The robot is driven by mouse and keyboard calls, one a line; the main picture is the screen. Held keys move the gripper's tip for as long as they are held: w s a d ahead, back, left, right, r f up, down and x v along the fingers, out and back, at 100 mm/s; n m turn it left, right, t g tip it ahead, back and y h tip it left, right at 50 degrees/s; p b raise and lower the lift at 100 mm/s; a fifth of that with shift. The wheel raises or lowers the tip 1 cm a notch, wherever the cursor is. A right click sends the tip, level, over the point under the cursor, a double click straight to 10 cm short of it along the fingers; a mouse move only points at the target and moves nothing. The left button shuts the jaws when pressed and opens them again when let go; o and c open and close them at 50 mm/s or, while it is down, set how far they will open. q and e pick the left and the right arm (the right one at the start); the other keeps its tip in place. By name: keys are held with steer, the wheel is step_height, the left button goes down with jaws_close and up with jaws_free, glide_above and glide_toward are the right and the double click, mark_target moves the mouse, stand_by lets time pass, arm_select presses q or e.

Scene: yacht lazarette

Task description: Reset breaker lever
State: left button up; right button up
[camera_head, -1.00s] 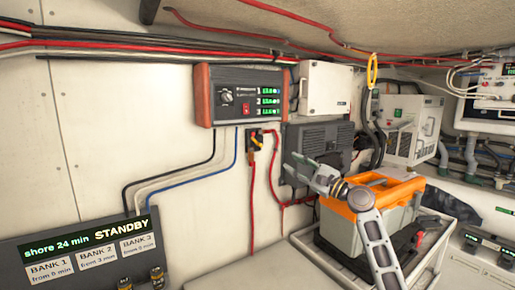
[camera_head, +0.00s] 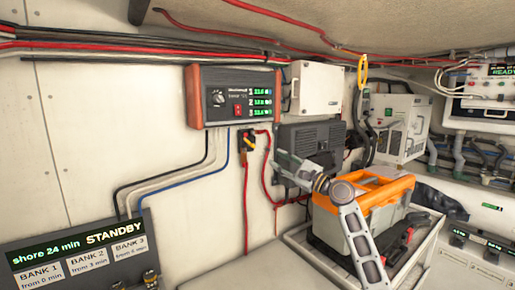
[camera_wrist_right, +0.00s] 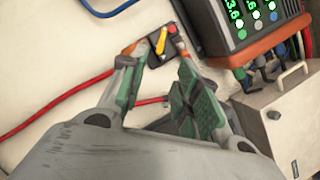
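The breaker is a small black block (camera_head: 245,142) on the pale wall below the orange-sided panel, with a yellow lever (camera_head: 249,142) across its front. In the right wrist view the yellow lever (camera_wrist_right: 161,41) stands just beyond the fingertips, between their lines. My right gripper (camera_head: 281,168) is to the right of the breaker in the head view. In the right wrist view the right gripper (camera_wrist_right: 159,62) has its green-padded fingers apart and nothing between them. It appears not to touch the lever. My left gripper is not in view.
Red cables (camera_head: 246,205) run down from the breaker. A dark vented box (camera_head: 312,140) and a white box (camera_head: 317,88) are on the wall beside it. A bank panel (camera_head: 80,255) is lower left.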

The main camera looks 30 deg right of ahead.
mark_target(254, 146)
steer(key=p+x, duration=0.2)
steer(key=x, duration=0.6)
steer(key=shift+w+a+r, duration=0.1)
steer(key=shift+w+r, duration=0.05)
steer(key=shift+w, duration=0.1)
steer(key=shift+p+x, duration=0.5)
steer(key=shift+x, duration=0.6)
jaws_close()
